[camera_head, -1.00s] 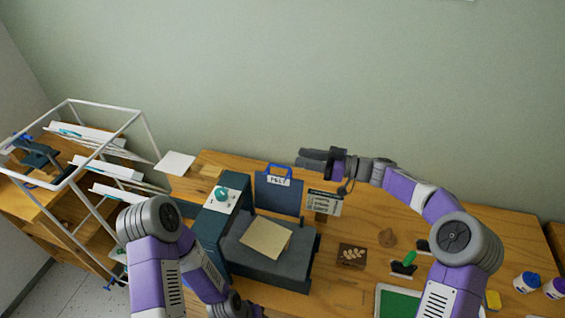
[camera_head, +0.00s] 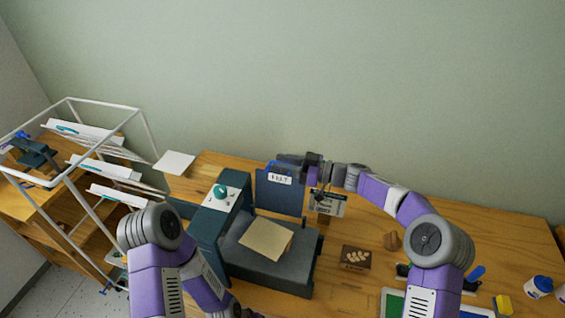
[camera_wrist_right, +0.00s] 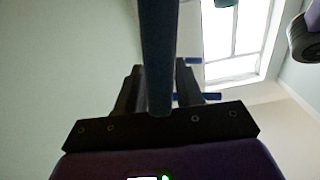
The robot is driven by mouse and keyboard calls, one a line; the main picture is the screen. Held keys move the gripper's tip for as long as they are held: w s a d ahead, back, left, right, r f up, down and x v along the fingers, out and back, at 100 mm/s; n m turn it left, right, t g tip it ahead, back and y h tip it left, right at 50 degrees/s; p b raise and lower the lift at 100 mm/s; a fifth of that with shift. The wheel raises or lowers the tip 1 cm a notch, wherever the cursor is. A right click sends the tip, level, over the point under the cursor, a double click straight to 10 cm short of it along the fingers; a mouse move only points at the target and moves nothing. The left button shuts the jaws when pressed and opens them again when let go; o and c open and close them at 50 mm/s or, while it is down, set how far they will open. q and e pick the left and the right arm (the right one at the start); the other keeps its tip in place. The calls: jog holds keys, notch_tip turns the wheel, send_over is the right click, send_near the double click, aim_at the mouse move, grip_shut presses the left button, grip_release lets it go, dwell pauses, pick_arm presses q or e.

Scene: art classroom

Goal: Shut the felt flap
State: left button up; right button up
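The felt flap (camera_head: 279,196) is a dark blue panel standing upright behind the grey press bed, with a white label and a blue handle at its top. My right gripper (camera_head: 290,160) is at the flap's top edge and partly covers the handle. In the right wrist view, its fingers (camera_wrist_right: 155,88) are apart, with the dark flap (camera_wrist_right: 158,50) seen edge-on between them. Blue handle parts (camera_wrist_right: 210,96) show beside the right-hand finger; contact cannot be told. My left arm comes in at lower left, and its gripper is out of frame.
A beige sheet (camera_head: 265,240) lies on the press bed. The teal side housing with a knob (camera_head: 220,191) stands left of the flap. A card holder (camera_head: 328,203) stands close right of it. A stamped block (camera_head: 356,257) and a white-framed rack (camera_head: 98,138) are farther off.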

jog(key=shift+a, duration=0.25)
jog(key=shift+c, duration=0.2)
jog(key=shift+d, duration=0.1)
grip_shut()
